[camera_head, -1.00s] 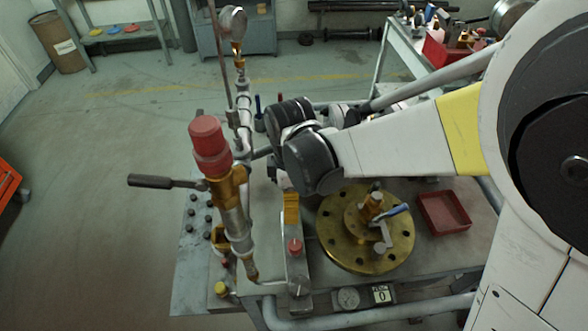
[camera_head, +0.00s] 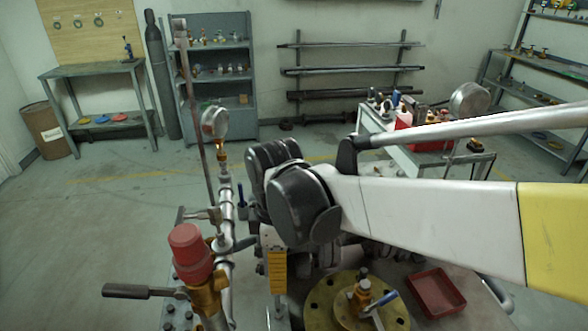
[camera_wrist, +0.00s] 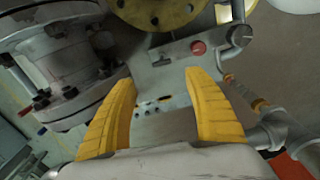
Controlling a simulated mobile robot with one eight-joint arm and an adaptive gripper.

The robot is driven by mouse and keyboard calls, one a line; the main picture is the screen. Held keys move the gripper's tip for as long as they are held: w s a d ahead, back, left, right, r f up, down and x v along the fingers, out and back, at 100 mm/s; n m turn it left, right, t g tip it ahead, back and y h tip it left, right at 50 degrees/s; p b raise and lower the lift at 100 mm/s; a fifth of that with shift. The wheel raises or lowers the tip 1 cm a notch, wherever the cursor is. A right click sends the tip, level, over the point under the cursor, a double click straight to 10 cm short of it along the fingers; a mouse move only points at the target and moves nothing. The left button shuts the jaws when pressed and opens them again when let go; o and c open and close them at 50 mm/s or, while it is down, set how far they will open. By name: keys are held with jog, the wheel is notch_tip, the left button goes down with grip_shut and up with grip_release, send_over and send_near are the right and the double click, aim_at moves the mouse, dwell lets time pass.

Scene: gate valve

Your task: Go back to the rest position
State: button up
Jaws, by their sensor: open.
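My gripper (camera_wrist: 155,77) is open and empty in the wrist view, with its two yellow fingers wide apart and nothing between them but a grey metal plate (camera_wrist: 165,100) beyond. In the head view one yellow finger of it (camera_head: 278,272) shows below my dark wrist joints, and the rest is hidden. The gripper is over the bench, between the upright pipe with the red cap (camera_head: 190,252) and the round brass flange (camera_head: 324,293). I cannot tell its exact height. The brass flange also shows at the top of the wrist view (camera_wrist: 160,10).
A pressure gauge (camera_head: 215,122) and thin rod stand left of my wrist. A dark lever (camera_head: 140,291) sticks out left. A red tray (camera_head: 437,291) lies right of the flange. A cluttered cart (camera_head: 440,158) stands behind my arm. The floor at left is open.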

jog(key=s+d+r+m+t, duration=0.2)
jog(key=d+m+t, duration=0.1)
jog(key=d+m, duration=0.6)
jog(key=s+d+r+m+t, duration=0.2)
jog(key=d+m, duration=0.8)
jog(key=d, duration=0.6)
jog(key=shift+s+t, duration=0.85)
jog(key=shift+t, duration=0.15)
jog(key=n+g+p, duration=0.3)
jog(key=n+g, duration=0.4)
jog(key=n, duration=1.3)
send_over(277, 300)
notch_tip(277, 300, down, 6)
jog(key=shift+m, duration=0.3)
notch_tip(277, 300, down, 11)
jog(key=b, duration=0.4)
jog(key=shift+r+b, duration=0.2)
jog(key=shift+b, duration=0.1)
